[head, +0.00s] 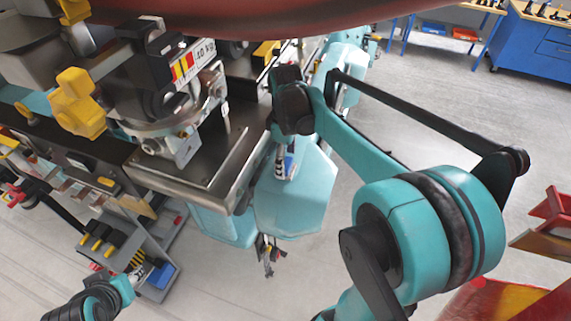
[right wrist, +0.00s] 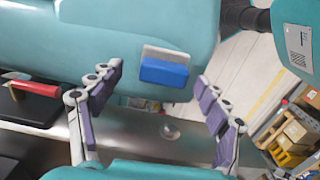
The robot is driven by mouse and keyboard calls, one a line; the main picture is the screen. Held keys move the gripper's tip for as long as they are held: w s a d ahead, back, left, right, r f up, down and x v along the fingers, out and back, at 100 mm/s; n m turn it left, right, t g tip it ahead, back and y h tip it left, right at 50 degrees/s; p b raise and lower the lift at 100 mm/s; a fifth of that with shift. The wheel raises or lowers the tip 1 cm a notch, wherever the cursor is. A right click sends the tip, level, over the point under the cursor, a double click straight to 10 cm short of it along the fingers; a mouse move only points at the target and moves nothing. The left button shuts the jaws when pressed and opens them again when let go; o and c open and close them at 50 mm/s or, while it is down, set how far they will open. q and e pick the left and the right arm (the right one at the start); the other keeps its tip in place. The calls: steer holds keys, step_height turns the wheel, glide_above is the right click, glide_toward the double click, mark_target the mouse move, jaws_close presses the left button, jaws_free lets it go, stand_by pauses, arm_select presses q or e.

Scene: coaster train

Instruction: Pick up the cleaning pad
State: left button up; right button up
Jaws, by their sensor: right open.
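A small blue pad with a pale grey back, which looks like the cleaning pad (right wrist: 164,72), shows near the middle of the right wrist view. It lies against a large teal surface. My right gripper (right wrist: 158,108) is open and empty, with its grey, purple-padded fingers spread to the left and right. The pad appears between and beyond the fingertips, and I see no contact. In the head view my right arm reaches in from the lower right, and its fingers are hard to make out. My left arm shows at the lower left; its gripper is too small and unclear to read.
A metal-edged machine bench (head: 200,185) with a yellow-knobbed fixture fills the left. A red-handled tool (right wrist: 33,88) lies left of my right gripper. Shelves with boxes (right wrist: 295,135) stand at the right. A red stand (head: 550,215) is at the right edge. Open grey floor (head: 440,110) lies beyond.

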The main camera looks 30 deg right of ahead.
mark_target(289, 166)
steer(key=shift+w+f, duration=0.1)
steer(key=shift+f, duration=0.4)
steer(key=shift+s, duration=0.6)
steer(key=shift+w, duration=0.2)
steer(key=c, duration=1.3)
arm_select(q)
steer(key=shift+s+r, duration=0.15)
steer(key=shift+s, duration=0.2)
arm_select(e)
steer(key=shift+r, duration=0.35)
steer(key=r, duration=0.2)
steer(key=s+r+b, duration=0.1)
steer(key=r, duration=0.1)
steer(key=shift+s, duration=0.1)
arm_select(q)
step_height(289, 166, down, 2)
steer(key=shift+f+b, duration=0.2)
steer(key=shift+b, duration=0.5)
arm_select(e)
steer(key=s+r, duration=0.2)
steer(key=s, duration=0.1)
steer(key=s+a+r, duration=0.1)
steer(key=s+r, duration=0.1)
steer(key=s, duration=0.2)
steer(key=s+r, duration=0.2)
steer(key=s, duration=0.1)
steer(key=shift+s+a+r, duration=0.15)
steer(key=shift+s, duration=0.05)
